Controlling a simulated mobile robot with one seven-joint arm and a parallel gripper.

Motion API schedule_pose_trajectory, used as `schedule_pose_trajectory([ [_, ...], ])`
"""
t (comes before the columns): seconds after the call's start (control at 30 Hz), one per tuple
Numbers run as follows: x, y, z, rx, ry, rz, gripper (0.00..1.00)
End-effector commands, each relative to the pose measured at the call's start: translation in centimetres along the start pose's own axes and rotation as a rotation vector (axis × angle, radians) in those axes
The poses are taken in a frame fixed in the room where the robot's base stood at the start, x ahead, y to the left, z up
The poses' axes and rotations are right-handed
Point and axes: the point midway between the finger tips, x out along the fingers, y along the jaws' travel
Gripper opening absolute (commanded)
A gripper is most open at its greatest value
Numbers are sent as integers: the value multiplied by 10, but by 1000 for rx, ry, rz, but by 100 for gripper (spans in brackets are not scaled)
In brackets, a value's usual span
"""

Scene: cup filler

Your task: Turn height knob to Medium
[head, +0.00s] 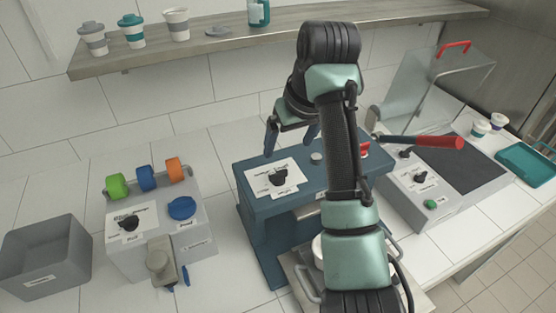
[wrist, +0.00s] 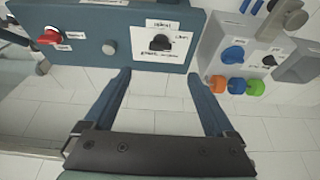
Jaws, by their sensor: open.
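A blue machine (head: 262,222) stands mid-counter. A black knob (head: 279,178) sits on its white label panel (head: 258,170); the printed words are too small to read surely, so I cannot confirm this is the height knob. In the wrist view the knob (wrist: 160,43) is upside down near the top, above the gap between my fingers. My gripper (head: 291,145) is open and empty, just beyond the panel's far edge in the head view. Its fingers (wrist: 158,76) are apart from the knob. My arm hides part of the machine.
A silver button (head: 316,158) and red knob (head: 362,150) share the blue machine's top. A grey dispenser (head: 150,255) with another black knob (head: 130,223) and blue knob (head: 181,208) stands left. A grey machine (head: 400,205) with a red-handled lever (head: 438,142) stands right. A shelf (head: 210,52) runs behind.

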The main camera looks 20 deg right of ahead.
Motion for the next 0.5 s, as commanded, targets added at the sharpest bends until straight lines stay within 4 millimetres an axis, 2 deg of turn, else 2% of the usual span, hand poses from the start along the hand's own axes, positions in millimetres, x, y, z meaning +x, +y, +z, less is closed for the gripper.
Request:
schedule_pose_trajectory([
  [0.17, 25, -1, 2, 0, -9, -3, 90],
  [0.5, 95, -1, 1, 0, -6, -1, 90],
])
